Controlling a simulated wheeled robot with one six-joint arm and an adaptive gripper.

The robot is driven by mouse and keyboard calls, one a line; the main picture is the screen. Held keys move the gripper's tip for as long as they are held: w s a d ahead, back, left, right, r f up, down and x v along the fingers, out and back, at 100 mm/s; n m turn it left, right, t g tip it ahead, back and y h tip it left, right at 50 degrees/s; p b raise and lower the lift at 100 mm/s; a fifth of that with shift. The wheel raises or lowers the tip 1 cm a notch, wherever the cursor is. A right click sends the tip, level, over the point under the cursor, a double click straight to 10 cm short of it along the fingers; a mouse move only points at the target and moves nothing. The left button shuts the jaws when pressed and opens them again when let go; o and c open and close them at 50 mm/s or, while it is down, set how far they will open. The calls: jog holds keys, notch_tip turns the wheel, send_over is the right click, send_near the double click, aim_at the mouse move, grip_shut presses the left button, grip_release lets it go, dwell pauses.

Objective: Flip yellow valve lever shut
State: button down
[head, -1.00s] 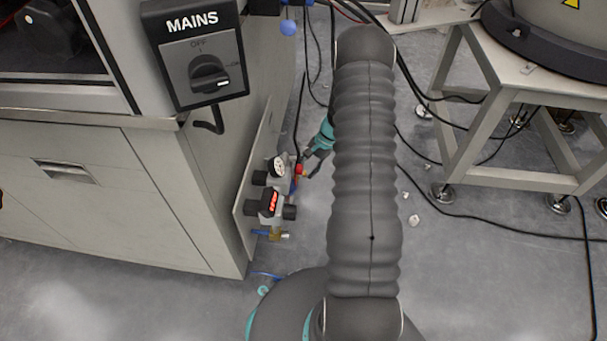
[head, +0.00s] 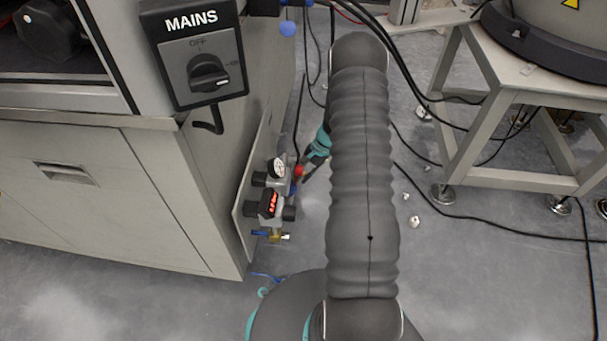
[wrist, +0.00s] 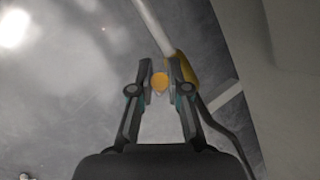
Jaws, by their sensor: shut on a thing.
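In the wrist view a small rounded yellow-orange piece, the yellow valve lever as far as I can tell (wrist: 159,82), sits between my gripper's (wrist: 159,74) fingertips. The fingers are shut on it. A longer yellow part (wrist: 182,69) lies beside and partly behind the right finger, with a pale pipe running up from it. In the head view my gripper (head: 306,174) is beside the valve and gauge unit (head: 275,205) on the cabinet's side, close to a red knob (head: 299,171). My arm covers much of that view, and the lever cannot be made out there.
The unit carries a round gauge (head: 278,168), a red-lit display (head: 269,204) and a brass fitting (head: 278,237). The grey cabinet (head: 170,190) with the MAINS switch (head: 195,55) stands left. Right are a stand (head: 505,125) and floor cables (head: 480,212).

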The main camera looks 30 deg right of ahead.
jog(key=shift+w+d+r+m+g+y+p, duration=0.25)
jog(key=shift+w+g+y+p, duration=0.25)
jog(key=shift+g+y, duration=0.25)
jog(key=shift+w+d+f+m+g+y+b, duration=0.1)
jog(key=shift+w+d+m+g+y+b, duration=0.25)
jog(key=shift+g+y+b, duration=0.5)
jog(key=shift+w+d+g, duration=0.1)
jog(key=shift+w+g, duration=0.2)
jog(key=shift+g, duration=0.2)
jog(key=shift+r+b, duration=0.25)
jog(key=shift+b, duration=0.05)
jog(key=c, duration=1.1)
grip_release()
jog(key=shift+c, duration=0.2)
jog(key=v, duration=1.2)
jog(key=shift+f, duration=0.15)
